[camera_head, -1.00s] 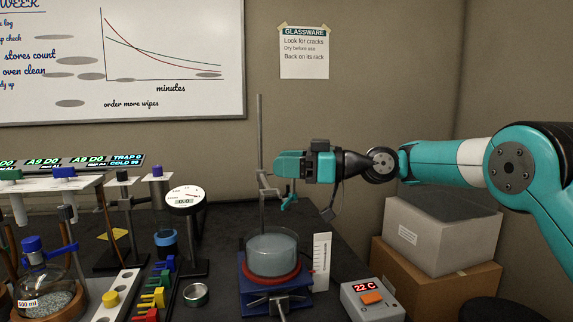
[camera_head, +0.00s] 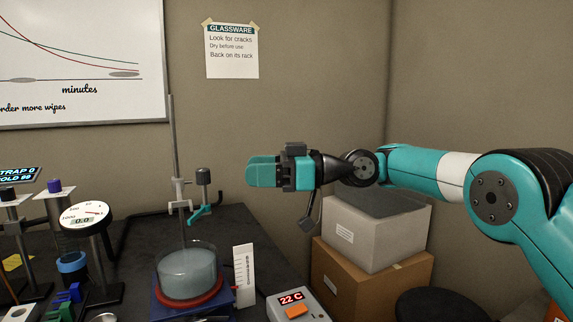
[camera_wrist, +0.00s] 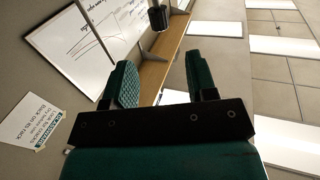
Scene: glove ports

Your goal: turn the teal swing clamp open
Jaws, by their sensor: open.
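The teal swing clamp (camera_head: 199,214) is a small teal arm on the metal stand rod (camera_head: 177,150), above the beaker (camera_head: 187,270). A dark grey cylinder (camera_head: 203,176) stands upright above the teal part. My gripper (camera_head: 252,172) is to the right of the clamp in the head view, apart from it in the picture and slightly higher. In the wrist view my gripper (camera_wrist: 160,82) shows two green padded fingers spread apart with nothing between them. The teal clamp arm cannot be made out in the wrist view.
The beaker sits on a red-ringed blue stand (camera_head: 160,298). A white scale card (camera_head: 244,275) and a 22 C control box (camera_head: 296,306) stand to its right. A dial gauge (camera_head: 87,215) is at left. Stacked boxes (camera_head: 375,230) are at right, below my arm.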

